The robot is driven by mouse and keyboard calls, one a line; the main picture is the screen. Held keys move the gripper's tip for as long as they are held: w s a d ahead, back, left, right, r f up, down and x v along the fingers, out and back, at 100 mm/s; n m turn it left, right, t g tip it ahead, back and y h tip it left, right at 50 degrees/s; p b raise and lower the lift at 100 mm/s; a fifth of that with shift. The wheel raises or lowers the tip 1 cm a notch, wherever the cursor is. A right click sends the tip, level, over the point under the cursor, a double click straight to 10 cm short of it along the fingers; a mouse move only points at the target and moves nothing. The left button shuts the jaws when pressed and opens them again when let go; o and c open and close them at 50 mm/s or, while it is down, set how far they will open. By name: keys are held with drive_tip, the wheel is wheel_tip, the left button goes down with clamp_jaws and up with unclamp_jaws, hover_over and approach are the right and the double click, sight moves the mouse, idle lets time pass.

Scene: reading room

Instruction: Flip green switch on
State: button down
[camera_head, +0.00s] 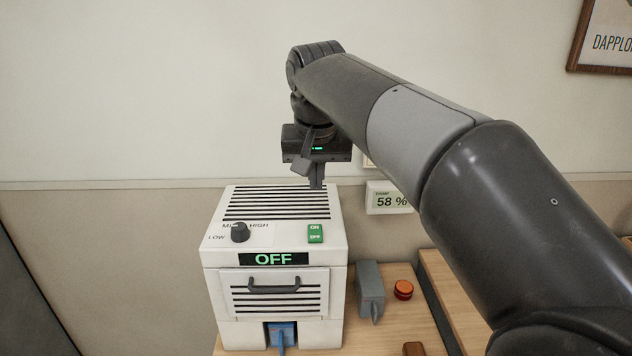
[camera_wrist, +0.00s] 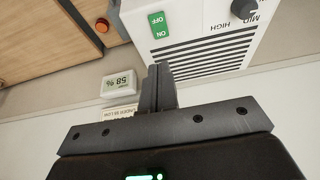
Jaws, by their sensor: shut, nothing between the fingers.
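The green switch (camera_head: 315,234) is a small rocker marked ON and OFF on the top of a white box-shaped machine (camera_head: 222,285). The machine's front display (camera_head: 273,259) reads OFF in green. In the wrist view the green switch (camera_wrist: 158,25) shows at the top, beyond the fingertips and apart from them. My gripper (camera_head: 316,186) is shut and empty, pointing down above the back right part of the machine's top, behind the switch. Its closed fingers (camera_wrist: 158,72) also show in the wrist view.
A black knob (camera_head: 240,232) marked LOW to HIGH is left of the switch. A 58 % display (camera_head: 388,198) is on the wall behind. A grey object (camera_head: 369,290) and an orange button (camera_head: 403,289) are on the wooden table (camera_head: 398,326) right of the machine.

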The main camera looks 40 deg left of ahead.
sight(316, 227)
drive_tip(key=shift+w+a+r, duration=0.2)
drive_tip(key=shift+w+a, duration=0.25)
drive_tip(key=shift+w, duration=0.1)
drive_tip(key=x, duration=1.4)
drive_tip(key=shift+s+d+f, duration=0.1)
drive_tip(key=shift+s+d, duration=0.15)
drive_tip(key=shift+w+a+f, duration=0.1)
drive_tip(key=shift+f, duration=0.15)
